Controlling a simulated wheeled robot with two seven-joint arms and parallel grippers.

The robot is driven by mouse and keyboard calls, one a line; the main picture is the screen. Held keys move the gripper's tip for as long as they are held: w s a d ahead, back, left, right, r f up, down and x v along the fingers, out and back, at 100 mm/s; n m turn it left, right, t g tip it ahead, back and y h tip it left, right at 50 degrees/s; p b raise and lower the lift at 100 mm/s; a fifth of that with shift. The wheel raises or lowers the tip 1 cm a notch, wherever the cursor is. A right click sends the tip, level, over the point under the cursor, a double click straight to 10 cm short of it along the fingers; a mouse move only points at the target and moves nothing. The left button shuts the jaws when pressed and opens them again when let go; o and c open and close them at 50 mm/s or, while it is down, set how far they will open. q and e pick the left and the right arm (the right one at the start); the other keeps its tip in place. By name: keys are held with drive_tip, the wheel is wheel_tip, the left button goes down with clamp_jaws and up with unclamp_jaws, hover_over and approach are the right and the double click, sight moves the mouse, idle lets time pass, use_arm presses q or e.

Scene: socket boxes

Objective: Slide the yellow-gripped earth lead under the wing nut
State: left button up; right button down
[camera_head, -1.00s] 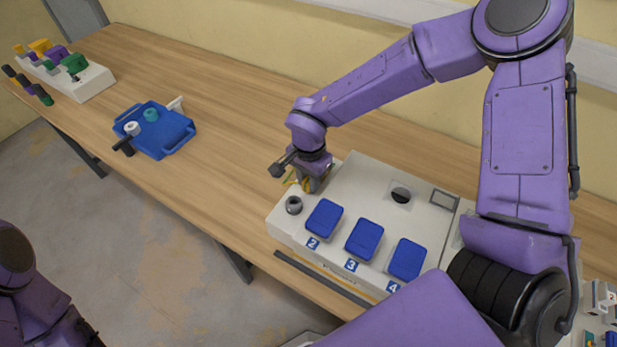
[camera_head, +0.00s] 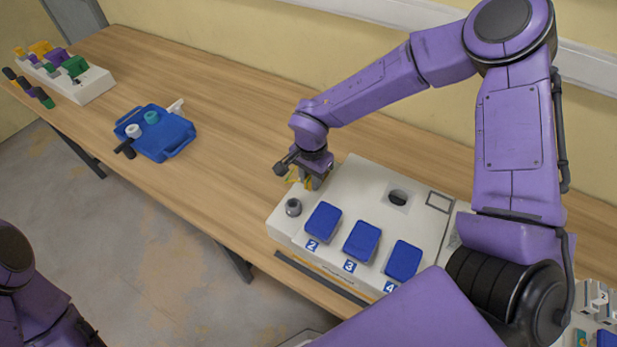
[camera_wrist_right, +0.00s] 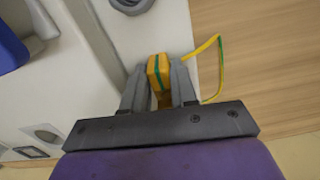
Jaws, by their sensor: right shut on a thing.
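My right gripper (camera_head: 306,184) is at the left end of the white socket box (camera_head: 352,190), just behind a round grey knob (camera_head: 293,207) on its top. In the right wrist view the right gripper (camera_wrist_right: 159,80) is shut on the yellow grip (camera_wrist_right: 158,72) of the earth lead, which has a green stripe. The lead's yellow-green wire (camera_wrist_right: 215,62) loops out to the right over the table. A dark round part (camera_wrist_right: 132,4), cut off at the top edge, lies ahead of the grip, with a gap between; whether it is the wing nut I cannot tell. My left gripper is not in view.
Blue covers (camera_head: 322,222) line the box's front, with numbers beside them. A blue tray (camera_head: 168,142) with small round parts and a black-handled tool stands to the left. A white rack (camera_head: 90,85) of coloured pieces is at the far left. Bare table (camera_head: 225,150) lies between tray and box.

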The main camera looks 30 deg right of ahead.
drive_tip(key=shift+d, duration=0.1)
drive_tip(key=shift+w, duration=0.1)
idle(0.3)
drive_tip(key=shift+w+d+r+p, duration=0.15)
drive_tip(key=shift+d+p, duration=0.2)
drive_tip(key=shift+p, duration=0.15)
drive_tip(key=shift+w+d, duration=0.15)
drive_tip(key=shift+d, duration=0.1)
drive_tip(key=c, duration=0.8)
unclamp_jaws()
